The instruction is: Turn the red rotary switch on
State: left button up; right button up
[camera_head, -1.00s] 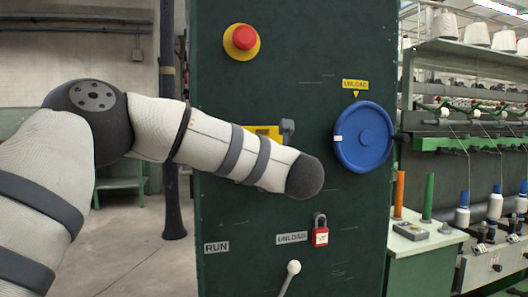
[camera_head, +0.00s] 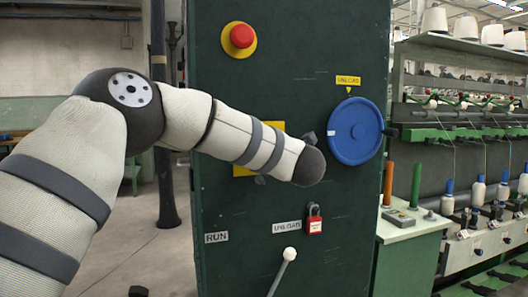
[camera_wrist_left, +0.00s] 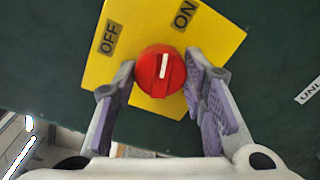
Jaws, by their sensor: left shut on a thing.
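The red rotary switch (camera_wrist_left: 161,73) sits on a yellow plate (camera_wrist_left: 215,38) marked OFF at the left and ON at the upper right in the left wrist view. Its white mark points up, between the two labels. My left gripper (camera_wrist_left: 160,78) is shut on the switch, with one purple-padded finger on each side. In the head view the yellow plate (camera_head: 244,170) shows partly behind my left arm. The switch and the left fingertips are hidden there. My right gripper is not in view.
The green panel also bears a red emergency button (camera_head: 242,36), a blue handwheel (camera_head: 356,131), a red padlock (camera_head: 314,222) and a white-knobbed lever (camera_head: 289,254). A spinning machine (camera_head: 466,125) stands at the right. Open floor (camera_head: 140,245) lies left of the panel.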

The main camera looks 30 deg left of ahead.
pick_arm(q)
jog(key=shift+m+g, duration=0.3)
jog(key=shift+m, duration=1.3)
jog(key=o, duration=1.2)
jog(key=shift+c, duration=0.2)
jog(key=shift+d, duration=0.1)
jog(key=f+v, duration=0.1)
jog(key=v, duration=1.1)
jog(key=shift+r, duration=0.45)
